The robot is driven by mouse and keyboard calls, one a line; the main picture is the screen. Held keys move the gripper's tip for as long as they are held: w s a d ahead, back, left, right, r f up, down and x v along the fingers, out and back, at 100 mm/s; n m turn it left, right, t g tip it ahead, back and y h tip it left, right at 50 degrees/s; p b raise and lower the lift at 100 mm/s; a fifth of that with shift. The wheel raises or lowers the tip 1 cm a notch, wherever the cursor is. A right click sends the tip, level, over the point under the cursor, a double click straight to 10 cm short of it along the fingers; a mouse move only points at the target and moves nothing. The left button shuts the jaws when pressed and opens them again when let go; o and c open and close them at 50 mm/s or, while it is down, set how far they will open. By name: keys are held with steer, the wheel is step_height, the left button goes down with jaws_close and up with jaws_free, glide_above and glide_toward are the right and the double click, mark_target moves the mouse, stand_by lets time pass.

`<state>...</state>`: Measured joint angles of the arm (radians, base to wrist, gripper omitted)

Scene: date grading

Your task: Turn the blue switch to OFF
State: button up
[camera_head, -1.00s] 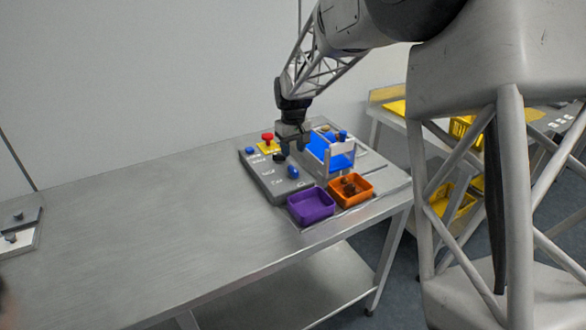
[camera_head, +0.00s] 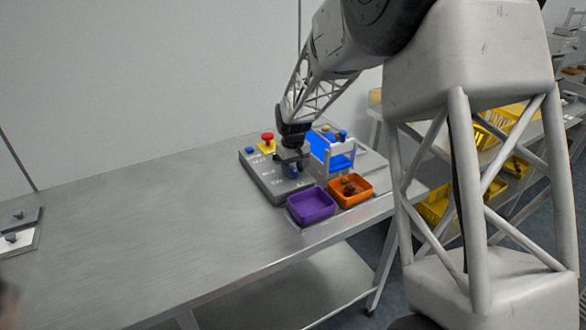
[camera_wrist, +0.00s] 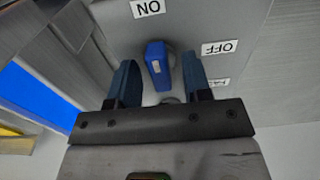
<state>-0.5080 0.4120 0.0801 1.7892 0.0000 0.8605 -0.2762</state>
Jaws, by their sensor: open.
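The blue switch (camera_wrist: 157,66) shows in the wrist view as a blue knob on the grey panel, between the ON label (camera_wrist: 147,8) and the OFF label (camera_wrist: 220,47). Its long side lies nearly upright in that view. My gripper (camera_wrist: 160,80) is open, with one finger on each side of the knob and gaps visible on both sides. In the head view my gripper (camera_head: 292,164) is low over the control panel (camera_head: 268,184), and the blue switch (camera_head: 294,173) is partly hidden by it.
A red button on a yellow base (camera_head: 267,143) and a blue button (camera_head: 249,149) stand at the panel's back. A purple tray (camera_head: 312,206) and an orange tray (camera_head: 351,190) with dark dates lie in front. A blue-floored holder (camera_head: 331,151) is right of my gripper.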

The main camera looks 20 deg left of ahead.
jaws_close()
